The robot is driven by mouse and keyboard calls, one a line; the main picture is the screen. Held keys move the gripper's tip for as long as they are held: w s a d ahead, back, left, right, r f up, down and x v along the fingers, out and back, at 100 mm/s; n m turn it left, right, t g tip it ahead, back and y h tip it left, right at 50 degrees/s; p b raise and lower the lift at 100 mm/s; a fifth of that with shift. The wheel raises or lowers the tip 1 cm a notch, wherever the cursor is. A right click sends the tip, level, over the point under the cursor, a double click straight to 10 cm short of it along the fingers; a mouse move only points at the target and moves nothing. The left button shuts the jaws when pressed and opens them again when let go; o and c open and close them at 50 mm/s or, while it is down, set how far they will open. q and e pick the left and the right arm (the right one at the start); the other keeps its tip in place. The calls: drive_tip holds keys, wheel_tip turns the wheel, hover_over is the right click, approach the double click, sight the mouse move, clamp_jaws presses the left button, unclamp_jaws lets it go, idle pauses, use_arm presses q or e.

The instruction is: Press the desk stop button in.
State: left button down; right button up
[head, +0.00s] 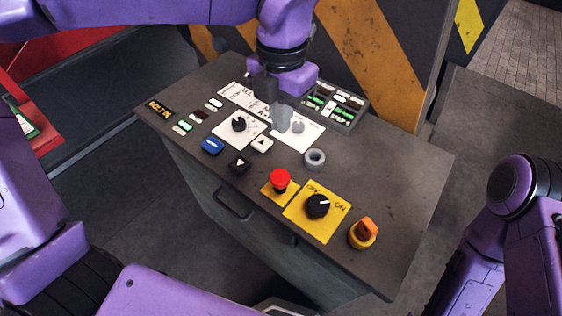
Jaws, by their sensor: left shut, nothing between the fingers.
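The stop button is a red mushroom head (280,179) on a small yellow plate, near the front edge of the grey desk (405,165). It stands up from its plate, with a dark stem showing under the head. My left gripper (284,121) is shut and empty, pointing down over the white-labelled part of the desk, behind the red button and apart from it. My right gripper is not in view; only purple links of my right arm show at the right.
A striped panel (370,60) stands behind. The desk's right end is clear.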

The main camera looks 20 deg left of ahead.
sight(281, 175)
use_arm(q)
wheel_tip(281, 175, down, 14)
drive_tip(key=shift+s+r+p, duration=0.1)
drive_tip(key=shift+p, duration=0.75)
